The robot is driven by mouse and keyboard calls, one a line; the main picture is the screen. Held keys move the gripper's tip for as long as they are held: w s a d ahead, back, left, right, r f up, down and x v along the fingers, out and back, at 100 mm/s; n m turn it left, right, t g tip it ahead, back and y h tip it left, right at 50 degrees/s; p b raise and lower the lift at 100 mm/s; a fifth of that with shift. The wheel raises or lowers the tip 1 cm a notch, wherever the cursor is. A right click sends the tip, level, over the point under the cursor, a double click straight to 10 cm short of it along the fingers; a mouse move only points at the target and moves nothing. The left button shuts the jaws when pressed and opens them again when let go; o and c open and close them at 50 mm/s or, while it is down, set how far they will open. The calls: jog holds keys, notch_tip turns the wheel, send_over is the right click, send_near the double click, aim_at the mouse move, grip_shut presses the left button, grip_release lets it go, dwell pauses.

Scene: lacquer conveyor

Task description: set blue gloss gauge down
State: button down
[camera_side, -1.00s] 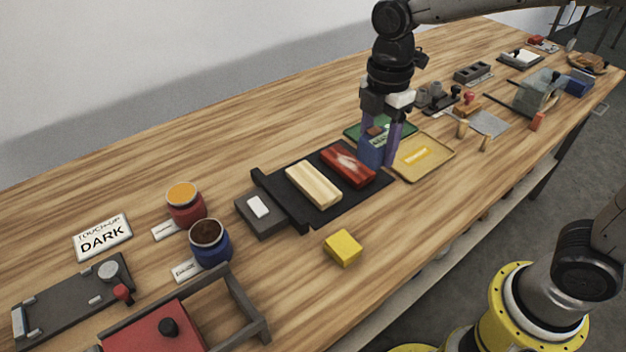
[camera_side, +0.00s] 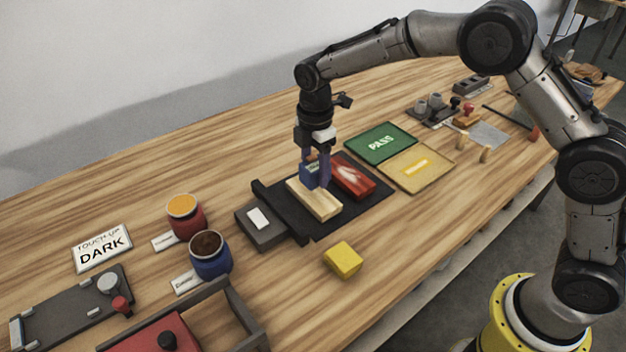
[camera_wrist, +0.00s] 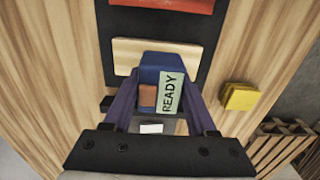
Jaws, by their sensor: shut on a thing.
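The blue gauge (camera_side: 308,172) is between the fingers of my gripper (camera_side: 318,182), over the cream block (camera_side: 322,206) on the black mat (camera_side: 345,219). I cannot tell whether it touches the block. In the wrist view the gauge (camera_wrist: 160,62) shows a pale green display reading READY and a brown patch, with my gripper's fingers (camera_wrist: 163,100) on both sides. The cream block (camera_wrist: 127,57) is partly hidden behind it. A glossy red block (camera_side: 355,178) lies beside the cream one.
A green PASS tray (camera_side: 360,146) and a tan tray (camera_side: 437,178) are to the right. A yellow block (camera_side: 343,260) lies in front. A dark grey box (camera_side: 262,236) and red and blue jars (camera_side: 187,222) stand left. Bare wood is free in front of the mat.

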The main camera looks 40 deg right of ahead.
aim_at(313, 182)
jog(key=shift+w+f, duration=0.2)
jog(key=shift+w+a+f, duration=0.1)
jog(key=shift+f, duration=1.5)
jog(key=shift+c, duration=1)
grip_release()
jog(key=shift+f, duration=0.2)
